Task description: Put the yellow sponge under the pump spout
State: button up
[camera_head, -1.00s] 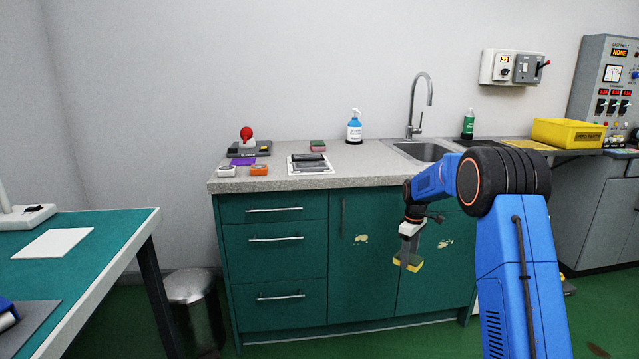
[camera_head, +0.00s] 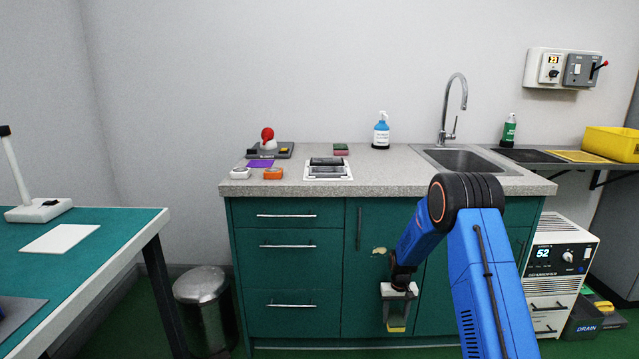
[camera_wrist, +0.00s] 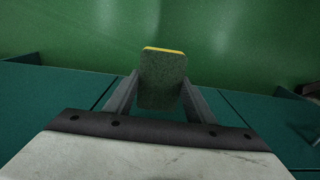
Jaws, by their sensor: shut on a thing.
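The yellow sponge (camera_head: 397,325) is held low in front of the green cabinet doors, with a dark green-grey face and a yellow edge. My gripper (camera_head: 396,318) is shut on it. In the wrist view the sponge (camera_wrist: 162,80) stands between the two fingers of my gripper (camera_wrist: 160,90). A green bottle (camera_head: 509,130) stands right of the sink. My gripper is well below the counter top and apart from both bottles.
The grey counter (camera_head: 400,178) has free room in front of the blue bottle. A red and green sponge (camera_head: 341,149), a white tray with dark blocks (camera_head: 328,168) and small devices lie to its left. The sink (camera_head: 463,160) and tall tap (camera_head: 457,100) are to its right.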

jog(key=s+f, duration=0.4)
jog(key=s, duration=0.7)
jog(key=shift+s, duration=0.35)
